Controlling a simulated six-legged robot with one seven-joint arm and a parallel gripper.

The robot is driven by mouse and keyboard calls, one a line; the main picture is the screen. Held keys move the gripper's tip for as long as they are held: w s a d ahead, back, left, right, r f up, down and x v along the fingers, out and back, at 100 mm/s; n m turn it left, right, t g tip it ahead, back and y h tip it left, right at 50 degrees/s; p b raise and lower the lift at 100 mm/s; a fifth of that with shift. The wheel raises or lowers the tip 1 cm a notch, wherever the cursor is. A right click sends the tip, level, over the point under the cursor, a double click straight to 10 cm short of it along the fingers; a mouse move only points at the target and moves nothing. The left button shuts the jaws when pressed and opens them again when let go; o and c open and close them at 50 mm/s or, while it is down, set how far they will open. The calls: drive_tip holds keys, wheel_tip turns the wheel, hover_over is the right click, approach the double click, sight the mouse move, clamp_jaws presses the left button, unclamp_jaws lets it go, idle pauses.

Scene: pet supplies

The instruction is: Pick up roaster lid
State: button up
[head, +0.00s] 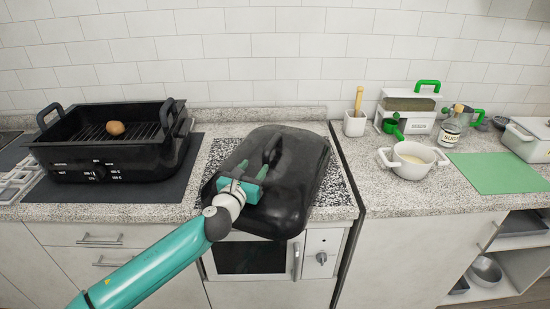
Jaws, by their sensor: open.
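My gripper and arm hide the lid's near left part. The black roaster base (100,165) stands on the left, uncovered, with a brown round item (116,128) on its ridged inside.
A dark mat (60,193) lies under the roaster base. To the right are a white pot (413,160), a sauce bottle (453,128), a utensil holder (354,124) and a green mat (500,172). A tiled wall (280,60) closes off the back.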

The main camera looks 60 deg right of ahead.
sight(267, 150)
drive_tip(key=d, duration=0.8)
drive_tip(key=w+d, duration=0.1)
drive_tip(key=d, duration=0.4)
drive_tip(key=shift+f, duration=0.1)
drive_tip(key=shift+c, duration=0.2)
clamp_jaws()
idle(0.9)
